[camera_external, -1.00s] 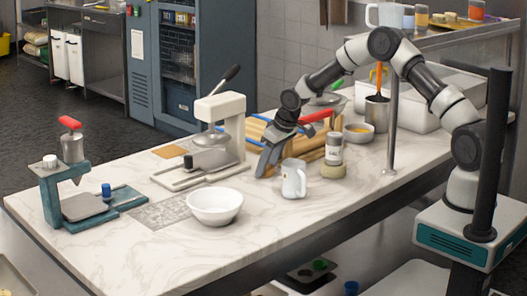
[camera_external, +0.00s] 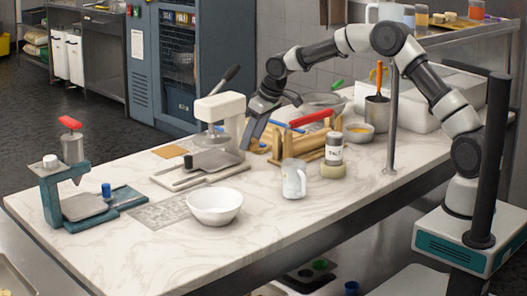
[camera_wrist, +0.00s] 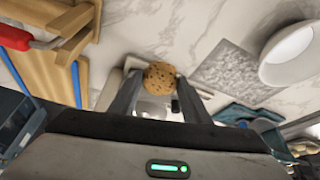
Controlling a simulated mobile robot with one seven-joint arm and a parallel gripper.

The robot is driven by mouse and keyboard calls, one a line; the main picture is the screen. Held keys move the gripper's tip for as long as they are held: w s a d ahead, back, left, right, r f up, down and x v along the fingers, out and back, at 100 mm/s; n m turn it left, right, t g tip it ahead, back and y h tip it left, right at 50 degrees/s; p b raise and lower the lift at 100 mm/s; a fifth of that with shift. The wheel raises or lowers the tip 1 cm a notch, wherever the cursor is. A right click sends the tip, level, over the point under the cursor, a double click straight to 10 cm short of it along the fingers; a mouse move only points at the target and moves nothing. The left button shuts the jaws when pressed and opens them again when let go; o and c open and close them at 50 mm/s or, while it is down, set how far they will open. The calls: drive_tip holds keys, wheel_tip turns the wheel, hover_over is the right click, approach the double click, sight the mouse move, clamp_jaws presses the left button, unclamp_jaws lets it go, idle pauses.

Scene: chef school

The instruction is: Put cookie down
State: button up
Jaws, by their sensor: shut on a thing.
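In the wrist view a round, brown, speckled cookie (camera_wrist: 160,75) sits between the two fingertips of my gripper (camera_wrist: 158,84). The gripper is shut on it. In the external view my gripper (camera_external: 247,146) hangs above the counter, beside the right of the white press (camera_external: 232,115). The cookie cannot be made out in the external view.
The marble counter (camera_external: 150,245) has free room at the front. A white bowl (camera_external: 215,207) stands there, with a white mug (camera_external: 294,178) and salt shaker (camera_external: 333,149) to its right. A wooden rack with a red-handled tool (camera_external: 311,118) is right of my gripper.

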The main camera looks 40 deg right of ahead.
drive_tip(key=a+n+b, duration=0.1)
drive_tip(key=a, duration=0.6)
hover_over(233, 189)
drive_tip(key=shift+y, duration=0.3)
wheel_tip(233, 189, down, 6)
drive_tip(key=shift+s+r, duration=0.15)
drive_tip(key=shift+r, duration=0.1)
drive_tip(key=shift+f, duration=2.2)
drive_tip(key=shift+f+b, duration=0.2)
drive_tip(key=shift+b, duration=0.1)
drive_tip(key=o, duration=1)
drive_tip(key=shift+o, duration=0.2)
